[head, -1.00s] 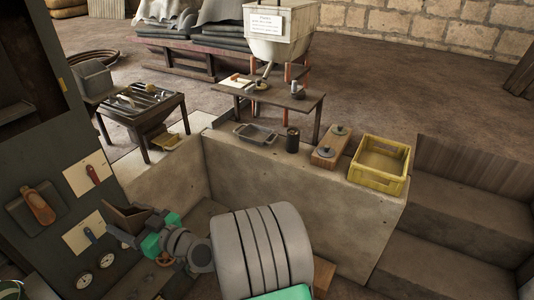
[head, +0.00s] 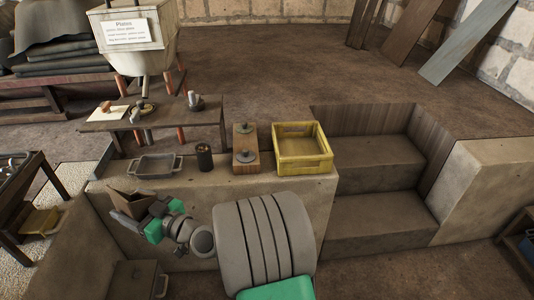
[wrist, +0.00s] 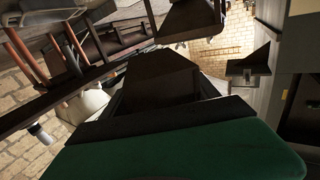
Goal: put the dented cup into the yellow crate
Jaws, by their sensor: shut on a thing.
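My gripper (head: 143,210) is shut on a brown, angular, open-topped cup (head: 125,201), which I take for the dented cup; no dent can be made out. The cup is held in front of the concrete ledge, left of the yellow crate and apart from it. In the wrist view the cup (wrist: 160,72) is a dark tapered shape beyond the green gripper body. The yellow crate (head: 304,165) stands on the right end of the ledge. Its visible inside looks empty.
On the ledge (head: 250,188), left of the crate, stand a wooden block with knobs (head: 245,160), a dark can (head: 204,157) and a grey tray (head: 155,166). A low table (head: 205,118) stands behind. Concrete steps (head: 375,165) lie right of the crate.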

